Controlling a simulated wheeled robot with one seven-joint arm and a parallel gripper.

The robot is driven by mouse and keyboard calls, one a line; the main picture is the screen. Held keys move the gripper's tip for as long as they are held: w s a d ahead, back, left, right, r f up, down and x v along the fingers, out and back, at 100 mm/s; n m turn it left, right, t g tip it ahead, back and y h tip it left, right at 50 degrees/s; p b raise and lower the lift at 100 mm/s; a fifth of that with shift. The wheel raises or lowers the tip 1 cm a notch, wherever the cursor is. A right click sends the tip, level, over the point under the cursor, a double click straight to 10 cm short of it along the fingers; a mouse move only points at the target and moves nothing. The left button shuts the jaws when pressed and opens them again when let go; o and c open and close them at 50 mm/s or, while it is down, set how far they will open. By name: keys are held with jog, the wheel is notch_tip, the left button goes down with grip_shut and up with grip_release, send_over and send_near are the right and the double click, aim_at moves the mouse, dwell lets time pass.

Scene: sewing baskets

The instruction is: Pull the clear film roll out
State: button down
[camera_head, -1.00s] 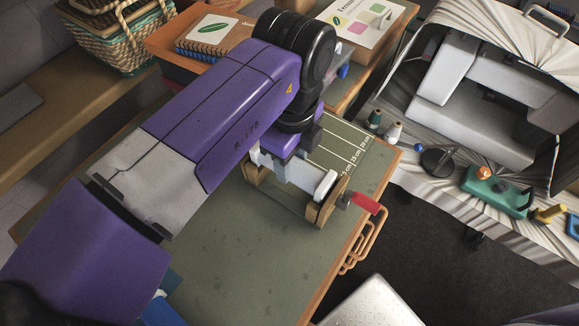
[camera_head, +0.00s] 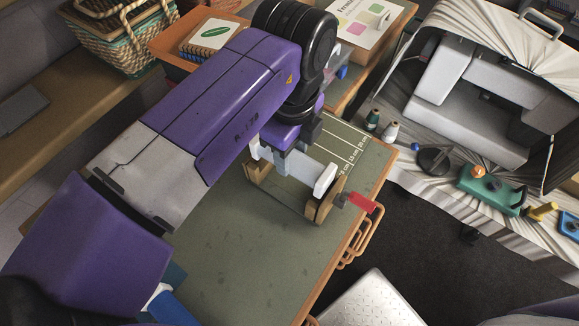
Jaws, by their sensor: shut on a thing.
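A wooden holder (camera_head: 322,205) with two upright ends and a red-handled crank (camera_head: 361,203) stands on the green cutting mat (camera_head: 262,265), near the table's right edge. My gripper (camera_head: 293,168) is over the holder, its pale fingers spread lengthwise between the two wooden ends. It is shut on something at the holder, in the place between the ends. I cannot make out the clear film roll itself; the fingers and my arm cover that spot, and clear film is hard to see here.
A sewing machine (camera_head: 490,95) in pale cloth stands at right, with a green box (camera_head: 490,192) and spools (camera_head: 390,132) near it. An orange tray (camera_head: 178,47) with a notebook, and a woven basket (camera_head: 125,40), are at the back.

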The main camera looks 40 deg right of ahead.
jog(key=shift+r, duration=0.2)
jog(key=shift+r+p, duration=1.8)
jog(key=shift+r, duration=0.15)
